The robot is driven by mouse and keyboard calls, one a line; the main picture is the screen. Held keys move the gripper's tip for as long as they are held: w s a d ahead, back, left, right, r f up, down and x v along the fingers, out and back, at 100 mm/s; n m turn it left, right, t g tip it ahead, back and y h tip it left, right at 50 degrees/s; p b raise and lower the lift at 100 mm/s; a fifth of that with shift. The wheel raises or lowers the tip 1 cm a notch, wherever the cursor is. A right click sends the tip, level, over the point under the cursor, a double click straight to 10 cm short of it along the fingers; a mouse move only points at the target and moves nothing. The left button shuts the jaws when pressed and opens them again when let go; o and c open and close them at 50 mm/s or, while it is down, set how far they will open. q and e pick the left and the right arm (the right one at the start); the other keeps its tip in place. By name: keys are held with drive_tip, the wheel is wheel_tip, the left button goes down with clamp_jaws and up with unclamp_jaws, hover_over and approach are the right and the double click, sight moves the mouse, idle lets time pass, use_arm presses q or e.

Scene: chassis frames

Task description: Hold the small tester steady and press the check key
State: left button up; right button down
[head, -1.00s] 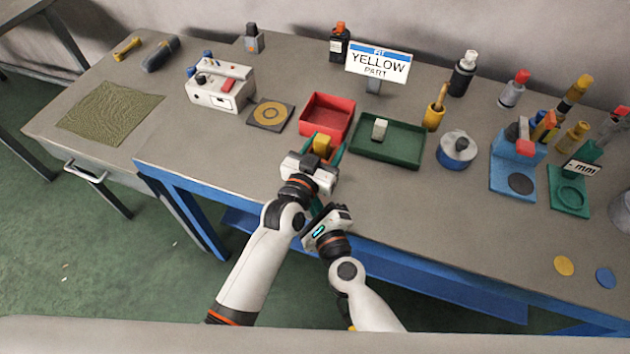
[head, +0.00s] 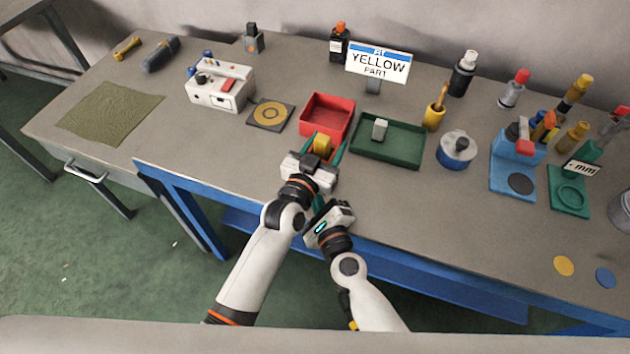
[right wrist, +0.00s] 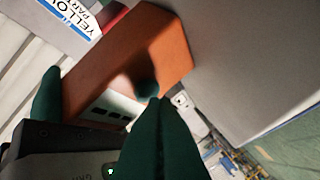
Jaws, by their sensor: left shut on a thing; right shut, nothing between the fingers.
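The small tester (head: 322,143), a yellow-orange block, is held by my left gripper (head: 324,147) in front of the red tray. My right gripper (head: 317,206) is shut and empty, just below my left wrist in the head view. In the right wrist view its dark green fingers (right wrist: 162,103) are close together and overlap the tester. I cannot tell whether they touch it. I cannot make out the check key.
Behind the grippers are a red tray (head: 344,102) and a green tray (head: 402,160). A sign reading "YELLOW PART" (head: 378,63) stands behind them. A white device (head: 218,97) is at the left, blue and green stands at the right.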

drive_tip(key=shift+w+d, duration=0.2)
drive_tip(key=shift+w, duration=0.2)
idle(0.6)
drive_tip(key=shift+s+a, duration=0.35)
drive_tip(key=shift+s, duration=0.45)
drive_tip(key=s, duration=0.1)
drive_tip(key=s+a, duration=0.1)
drive_tip(key=s, duration=0.1)
drive_tip(key=s+a, duration=0.1)
drive_tip(key=shift+s, duration=0.3)
idle(0.4)
use_arm(q)
drive_tip(key=o, duration=1.2)
drive_tip(key=shift+s, duration=0.1)
